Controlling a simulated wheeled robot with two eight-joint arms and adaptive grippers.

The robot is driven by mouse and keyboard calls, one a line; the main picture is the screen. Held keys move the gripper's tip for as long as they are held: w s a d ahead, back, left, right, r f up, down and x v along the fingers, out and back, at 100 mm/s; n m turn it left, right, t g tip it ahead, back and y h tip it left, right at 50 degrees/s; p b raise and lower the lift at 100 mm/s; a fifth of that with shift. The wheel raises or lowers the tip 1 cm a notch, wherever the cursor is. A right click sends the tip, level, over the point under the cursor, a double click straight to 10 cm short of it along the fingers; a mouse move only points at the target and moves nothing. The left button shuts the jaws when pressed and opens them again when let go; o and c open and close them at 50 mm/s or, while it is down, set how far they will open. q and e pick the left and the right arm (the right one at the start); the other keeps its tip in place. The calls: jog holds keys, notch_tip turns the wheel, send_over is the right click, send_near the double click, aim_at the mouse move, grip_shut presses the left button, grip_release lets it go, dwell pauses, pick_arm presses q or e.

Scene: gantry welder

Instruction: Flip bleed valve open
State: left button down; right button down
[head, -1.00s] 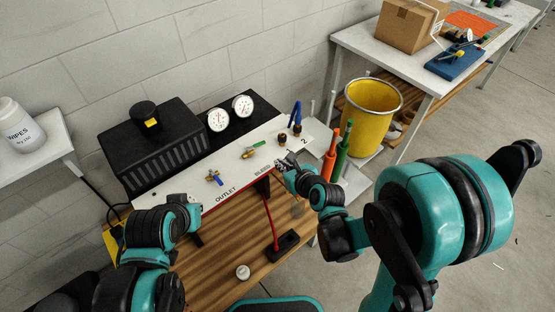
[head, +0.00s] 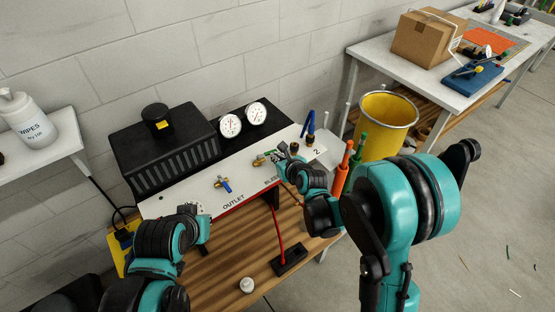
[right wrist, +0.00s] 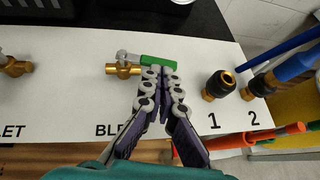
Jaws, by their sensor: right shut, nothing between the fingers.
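The bleed valve (head: 258,161) has a brass body on the white panel above the "BLEED" label. Its brass body (right wrist: 122,70) and green lever (right wrist: 157,60) show in the right wrist view, the lever pointing right along the panel. My right gripper (right wrist: 161,76) is shut and empty, its fingertips at the near side of the green lever. They overlap the lever in the picture; I cannot tell whether they touch. In the head view this gripper (head: 283,152) partly covers the lever. My left gripper (head: 192,209) is at the panel's left front edge; its fingers are too small to read.
The outlet valve (head: 218,182) with a blue lever is left of the bleed valve. Hose fittings 1 (right wrist: 218,84) and 2 (right wrist: 262,84) stand to the right. Two gauges (head: 230,126) and a black ribbed unit (head: 165,145) are behind. Orange and green handles (head: 347,158) are at the right.

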jog(key=shift+w, duration=0.1)
jog(key=shift+w+n+y, duration=0.4)
jog(key=shift+w, duration=0.05)
jog(key=shift+w+a+g+b, duration=0.1)
jog(key=shift+w+g+b, duration=0.2)
jog(key=shift+w+b, duration=0.15)
jog(key=shift+r, duration=0.1)
jog(key=shift+s+a, duration=0.1)
jog(key=shift+s, duration=0.05)
